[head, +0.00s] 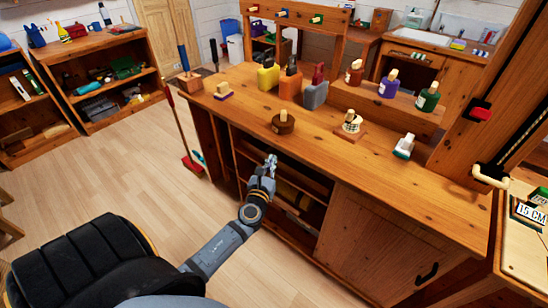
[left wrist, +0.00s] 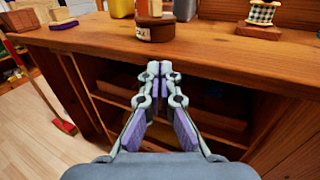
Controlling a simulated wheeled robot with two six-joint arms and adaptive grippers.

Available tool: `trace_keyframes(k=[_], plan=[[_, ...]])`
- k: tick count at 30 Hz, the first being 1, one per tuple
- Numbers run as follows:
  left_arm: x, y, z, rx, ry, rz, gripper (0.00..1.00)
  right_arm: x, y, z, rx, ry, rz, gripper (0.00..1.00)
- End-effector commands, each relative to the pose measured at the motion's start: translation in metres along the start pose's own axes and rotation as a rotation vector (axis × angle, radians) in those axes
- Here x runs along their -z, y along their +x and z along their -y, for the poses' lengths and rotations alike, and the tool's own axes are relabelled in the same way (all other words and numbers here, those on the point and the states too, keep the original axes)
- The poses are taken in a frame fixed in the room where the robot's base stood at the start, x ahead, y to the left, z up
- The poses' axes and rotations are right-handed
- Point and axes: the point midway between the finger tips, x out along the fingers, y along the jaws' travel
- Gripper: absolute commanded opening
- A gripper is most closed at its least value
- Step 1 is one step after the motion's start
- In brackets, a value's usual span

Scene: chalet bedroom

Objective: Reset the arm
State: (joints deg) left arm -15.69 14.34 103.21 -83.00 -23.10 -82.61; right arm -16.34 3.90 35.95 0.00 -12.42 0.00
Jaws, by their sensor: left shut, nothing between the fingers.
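My left gripper (head: 271,161) reaches in from the lower left in the head view, in front of the wooden counter (head: 250,118). In the left wrist view the left gripper (left wrist: 153,68) has its fingertips together with nothing between them. It is just in front of the counter's front edge, near the open shelf compartment (left wrist: 110,88). A round brown tin (head: 283,122) stands on the counter beyond the fingertips; it also shows in the left wrist view (left wrist: 156,28). My right gripper is in neither view.
Yellow (head: 268,76), orange (head: 291,82) and grey (head: 315,92) bottles stand on the counter. A spool (head: 352,123) and a white-bristled brush (head: 404,146) are to their right. A red broom (head: 193,163) leans at the counter's left end. Open wooden floor (head: 110,180) lies to the left.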

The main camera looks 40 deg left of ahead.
Motion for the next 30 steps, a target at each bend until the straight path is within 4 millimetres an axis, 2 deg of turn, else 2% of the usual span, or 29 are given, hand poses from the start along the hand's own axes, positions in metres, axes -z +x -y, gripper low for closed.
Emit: trace_keyframes(k=[8, 10, 11, 13, 14, 16, 18, 20, 21, 23, 24, 26, 27, 30], plan=[[0.002, 0.000, 0.000, -0.001, -0.005, -0.004, 0.00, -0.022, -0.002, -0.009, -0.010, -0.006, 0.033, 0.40], [0.014, -0.001, -0.003, -0.006, -0.049, -0.038, 0.00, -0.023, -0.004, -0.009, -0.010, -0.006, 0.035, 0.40], [0.025, -0.002, -0.005, -0.011, -0.087, -0.066, 0.00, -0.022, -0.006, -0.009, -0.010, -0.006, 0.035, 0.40], [0.064, -0.009, -0.012, -0.040, -0.227, -0.164, 0.00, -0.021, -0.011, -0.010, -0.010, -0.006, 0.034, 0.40], [0.086, -0.015, -0.016, -0.063, -0.308, -0.217, 0.00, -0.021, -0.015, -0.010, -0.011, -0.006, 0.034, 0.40], [0.142, -0.036, -0.026, -0.141, -0.528, -0.350, 0.00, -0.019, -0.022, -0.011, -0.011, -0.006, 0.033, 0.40], [0.197, -0.066, -0.035, -0.256, -0.758, -0.473, 0.00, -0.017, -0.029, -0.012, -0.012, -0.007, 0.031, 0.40], [0.241, -0.097, -0.043, -0.377, -0.952, -0.560, 0.00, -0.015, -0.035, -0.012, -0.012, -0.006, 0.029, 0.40], [0.268, -0.121, -0.047, -0.471, -1.080, -0.608, 0.00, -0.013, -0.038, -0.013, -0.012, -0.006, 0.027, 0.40], [0.304, -0.161, -0.054, -0.632, -1.266, -0.662, 0.00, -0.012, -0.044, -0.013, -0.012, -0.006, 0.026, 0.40], [0.326, -0.189, -0.058, -0.750, -1.387, -0.684, 0.00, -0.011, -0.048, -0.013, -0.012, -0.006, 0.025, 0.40], [0.354, -0.235, -0.063, -0.945, -1.559, -0.693, 0.00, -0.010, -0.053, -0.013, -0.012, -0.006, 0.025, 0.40], [0.370, -0.266, -0.066, -1.079, -1.664, -0.682, 0.00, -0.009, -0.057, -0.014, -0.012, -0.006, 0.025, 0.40], [0.397, -0.337, -0.071, -1.404, -1.878, -0.597, 0.00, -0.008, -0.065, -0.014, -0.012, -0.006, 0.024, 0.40]])
